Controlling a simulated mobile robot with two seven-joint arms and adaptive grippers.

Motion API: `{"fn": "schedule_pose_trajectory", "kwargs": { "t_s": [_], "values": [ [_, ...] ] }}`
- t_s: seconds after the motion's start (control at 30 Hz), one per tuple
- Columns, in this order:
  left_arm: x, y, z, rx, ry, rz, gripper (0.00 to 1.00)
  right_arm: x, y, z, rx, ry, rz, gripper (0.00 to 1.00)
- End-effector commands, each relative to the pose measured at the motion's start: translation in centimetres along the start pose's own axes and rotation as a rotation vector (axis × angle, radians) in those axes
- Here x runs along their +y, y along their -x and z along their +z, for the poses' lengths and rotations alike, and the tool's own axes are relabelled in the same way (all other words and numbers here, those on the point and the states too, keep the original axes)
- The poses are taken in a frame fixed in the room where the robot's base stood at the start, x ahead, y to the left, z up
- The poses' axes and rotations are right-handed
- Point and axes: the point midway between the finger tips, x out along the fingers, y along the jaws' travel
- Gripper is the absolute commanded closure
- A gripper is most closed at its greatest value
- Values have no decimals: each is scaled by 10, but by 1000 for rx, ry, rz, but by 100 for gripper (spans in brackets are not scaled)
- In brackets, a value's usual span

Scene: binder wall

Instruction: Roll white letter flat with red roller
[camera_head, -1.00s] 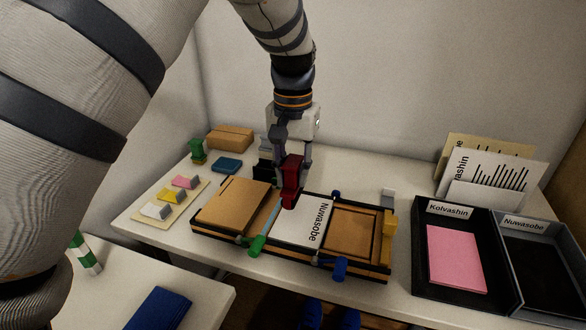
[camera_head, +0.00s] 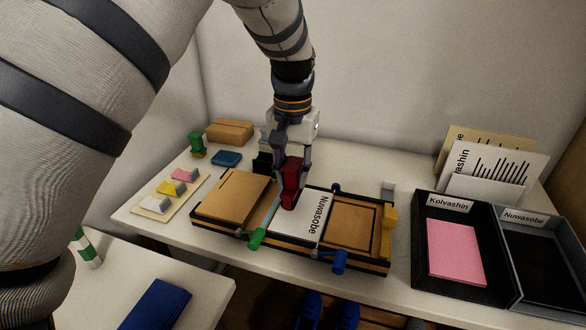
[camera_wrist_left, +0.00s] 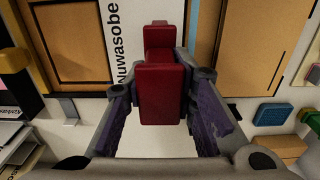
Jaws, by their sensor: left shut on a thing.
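The white letter (camera_head: 300,222), marked "Nuwasobe", lies in the middle section of the wooden fixture (camera_head: 240,234). It also shows in the left wrist view (camera_wrist_left: 121,40). My left gripper (camera_head: 289,166) is shut on the red roller (camera_head: 291,185), with a finger on each side of its block in the left wrist view (camera_wrist_left: 160,95). The roller stands over the upper left part of the letter, at or very near its surface; I cannot tell whether it touches. The roller's underside is hidden. My right gripper is not in view.
A brown cover (camera_head: 232,194) fills the fixture's left section, and a wooden frame (camera_head: 352,228) its right. Green (camera_head: 256,238) and blue (camera_head: 339,262) knobs stick out in front. Two labelled trays stand right, one with a pink sheet (camera_head: 456,252).

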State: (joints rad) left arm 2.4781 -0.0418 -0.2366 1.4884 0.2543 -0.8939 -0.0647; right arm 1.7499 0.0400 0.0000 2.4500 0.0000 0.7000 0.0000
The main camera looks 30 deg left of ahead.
Motion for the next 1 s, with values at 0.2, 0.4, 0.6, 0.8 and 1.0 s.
{"fn": "schedule_pose_trajectory", "kwargs": {
  "t_s": [0.2,0.4,0.6,0.8,1.0],
  "values": [
    [0,-7,0,-2,0,0,100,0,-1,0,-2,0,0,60],
    [0,-13,0,-1,0,1,100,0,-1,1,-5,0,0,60],
    [0,-19,0,-2,0,1,100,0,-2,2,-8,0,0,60],
    [0,-23,0,0,0,1,100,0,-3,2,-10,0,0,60],
    [6,-23,0,0,-1,0,100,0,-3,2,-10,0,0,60]
  ]
}}
